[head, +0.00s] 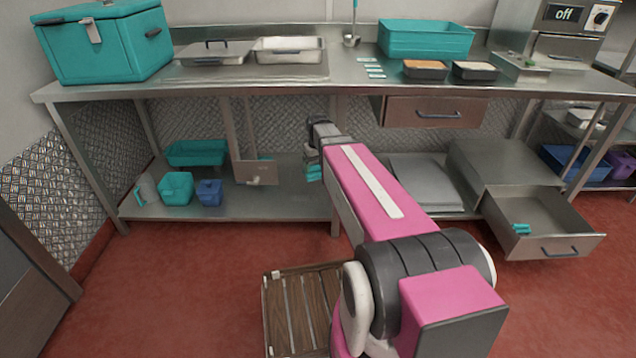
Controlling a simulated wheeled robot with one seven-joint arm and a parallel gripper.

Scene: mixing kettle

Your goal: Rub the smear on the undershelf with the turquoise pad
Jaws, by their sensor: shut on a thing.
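My gripper (311,152) is under the steel table, near the middle of the undershelf (285,205). It is shut on the turquoise pad (314,173), of which a small part shows below the jaws. The pad is over the bare middle stretch of the undershelf. I cannot tell whether it touches the shelf surface. I cannot make out the smear; my pink arm hides part of the shelf to the right of the gripper.
Grey sheets (425,180) lie right. An open drawer (545,220) juts out at right. A wooden slatted crate (295,310) stands on the floor.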

